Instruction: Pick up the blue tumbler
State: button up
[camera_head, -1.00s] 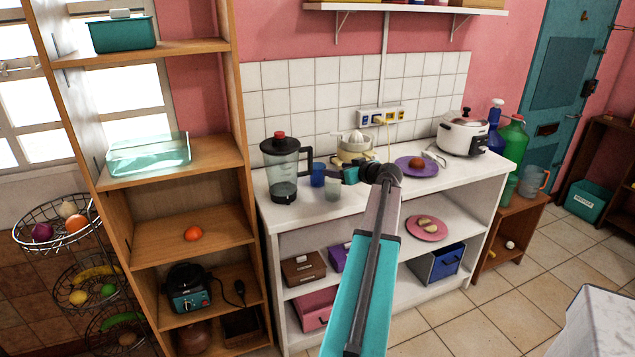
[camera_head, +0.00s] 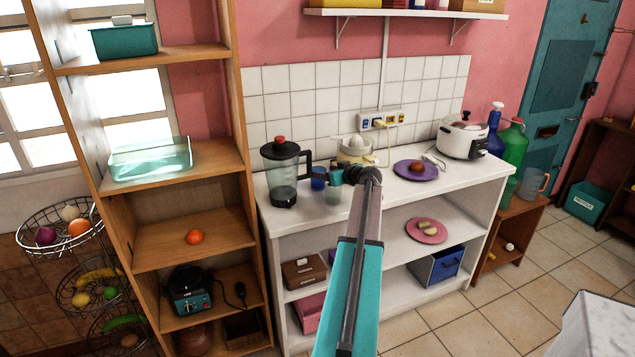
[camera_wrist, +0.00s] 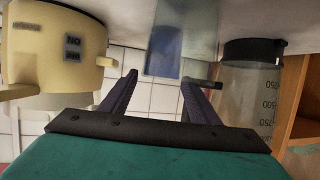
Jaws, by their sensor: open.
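The blue tumbler (camera_head: 318,178) stands upright on the white counter, just right of the blender, partly hidden by my gripper in the head view. A clear, greyish cup (camera_head: 333,195) stands in front of it and to the right. My gripper (camera_head: 335,176) is above and behind that cup in the picture, close to the tumbler's right side. In the wrist view, which looks upside down, my gripper (camera_wrist: 160,82) is open with nothing clamped. The translucent cup (camera_wrist: 195,35) lies ahead between the fingers, and a blue patch, probably the tumbler (camera_wrist: 163,64), shows there too.
The blender (camera_head: 284,172) stands left of the tumbler, and a cream juicer (camera_head: 355,150) is behind my gripper. A purple plate (camera_head: 415,169) and a white cooker (camera_head: 462,138) are further right. A wooden shelf (camera_head: 240,130) stands left of the counter (camera_head: 400,200).

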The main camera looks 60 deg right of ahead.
aim_at(314, 169)
jog(key=shift+w+d+f, duration=0.1)
jog(key=shift+w, duration=0.2)
jog(key=shift+p+x, duration=1)
jog(key=shift+x, duration=0.95)
jog(key=shift+w+d+f, duration=0.1)
jog(key=shift+w+f, duration=0.05)
jog(key=shift+w, duration=0.45)
jog(key=c, duration=0.8)
jog(key=shift+c, duration=0.2)
jog(key=shift+r, duration=0.2)
notch_tip(314, 169, up, 10)
jog(key=b, duration=0.2)
